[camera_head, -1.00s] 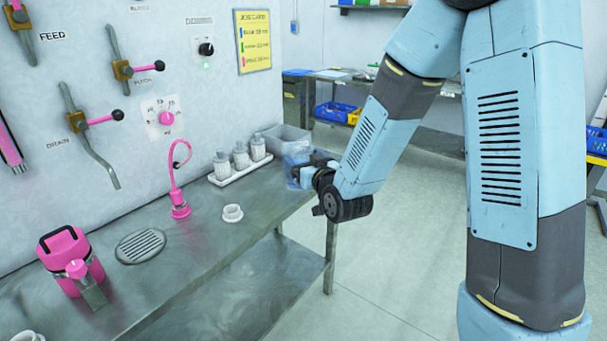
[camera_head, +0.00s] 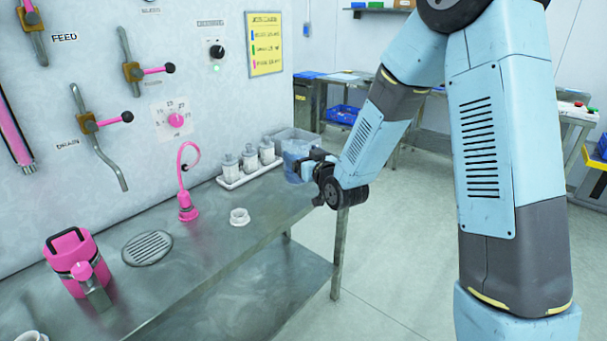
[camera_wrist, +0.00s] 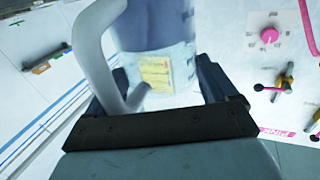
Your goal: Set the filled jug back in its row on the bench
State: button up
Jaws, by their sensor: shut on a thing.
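My gripper (camera_head: 307,168) is shut on a bluish, see-through jug (camera_head: 292,163) at the far right end of the bench (camera_head: 215,265). In the wrist view the jug (camera_wrist: 165,35) fills the space between the jaws (camera_wrist: 160,85). My arm and gripper partly hide the jug in the head view.
A white tray (camera_head: 232,184) with white bottles stands left of the jug, with a grey bin (camera_head: 300,134) behind. A white ring (camera_head: 239,217), pink gooseneck spout (camera_head: 187,205), drain grate (camera_head: 147,248) and pink canister (camera_head: 75,262) stand along the bench. The front middle of the bench is clear.

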jog(key=w+f, duration=0.3)
jog(key=f, duration=0.1)
jog(key=shift+w+d+f, duration=0.2)
jog(key=shift+w+f, duration=0.15)
jog(key=shift+w, duration=0.05)
jog(key=shift+w+f, duration=0.15)
jog(key=shift+f, duration=1.5)
jog(key=shift+f, duration=0.1)
jog(key=o, duration=1.3)
jog(key=shift+c, duration=0.2)
